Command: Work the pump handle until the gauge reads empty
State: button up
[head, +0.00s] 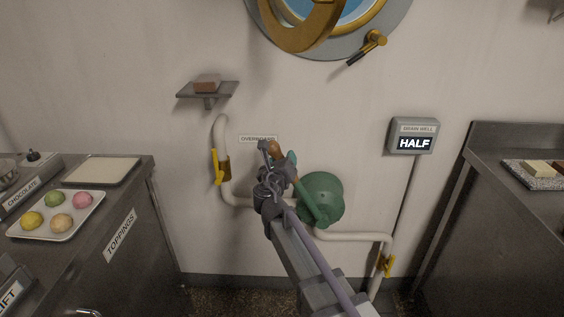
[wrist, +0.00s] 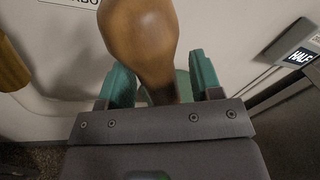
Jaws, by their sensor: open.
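The gauge (head: 414,137) on the wall is a grey box labelled "DRAIN WELL" and its display reads HALF. It also shows at the right edge of the wrist view (wrist: 301,57). A green round pump (head: 322,194) is mounted low on the wall. Its handle has a brown wooden grip (head: 275,150), seen large in the wrist view (wrist: 139,42). My gripper (wrist: 160,85) is open, with its green fingers on either side of the lower part of the grip. I cannot tell whether they touch it. My arm hides part of the pump.
A pale pipe (head: 225,160) with yellow valve levers runs along the wall to the pump and down right. A small shelf (head: 222,90) holds a brown block. A toppings counter (head: 130,225) stands left, a steel counter (head: 500,170) right. A brass-rimmed porthole (head: 370,15) is above.

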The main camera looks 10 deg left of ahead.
grip_shut()
dwell(0.5)
jog(key=shift+r, duration=0.1)
